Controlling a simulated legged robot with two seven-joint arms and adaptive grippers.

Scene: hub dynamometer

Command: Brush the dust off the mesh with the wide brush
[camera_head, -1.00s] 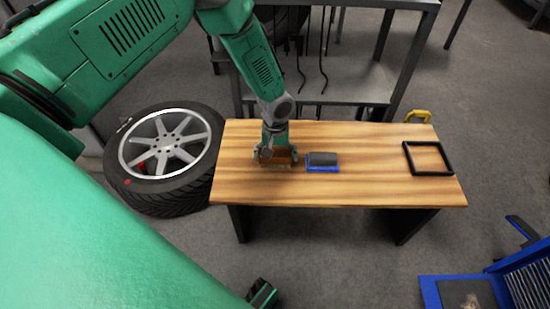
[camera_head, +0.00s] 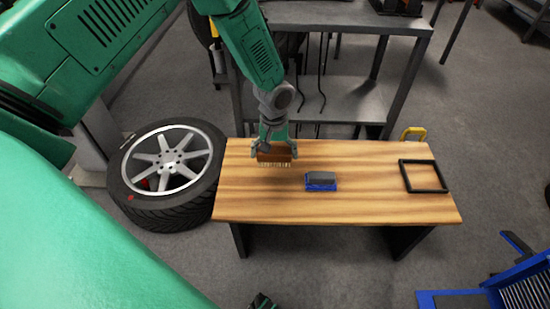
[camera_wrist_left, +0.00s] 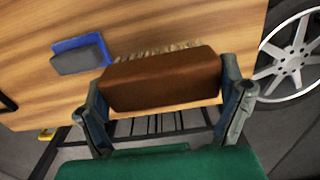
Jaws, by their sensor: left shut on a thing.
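The wide brush, a brown block with pale bristles, is in my left gripper (camera_head: 274,149). The brush (camera_head: 277,153) is over the left part of the wooden table; the bristles point down and seem clear of the top. In the left wrist view the brush (camera_wrist_left: 162,79) spans between the two fingers, which are shut on its ends. I cannot clearly make out the mesh. A blue frame-like thing (camera_head: 428,300) is cut off at the lower right, and what it holds is hard to see.
A blue and grey block (camera_head: 321,181) lies on the table (camera_head: 355,205), right of the brush. A black open square frame (camera_head: 424,176) lies at its right end. A wheel (camera_head: 168,162) is left of the table, a metal shelf (camera_head: 345,98) behind. A blue slatted thing (camera_head: 525,292) is lower right.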

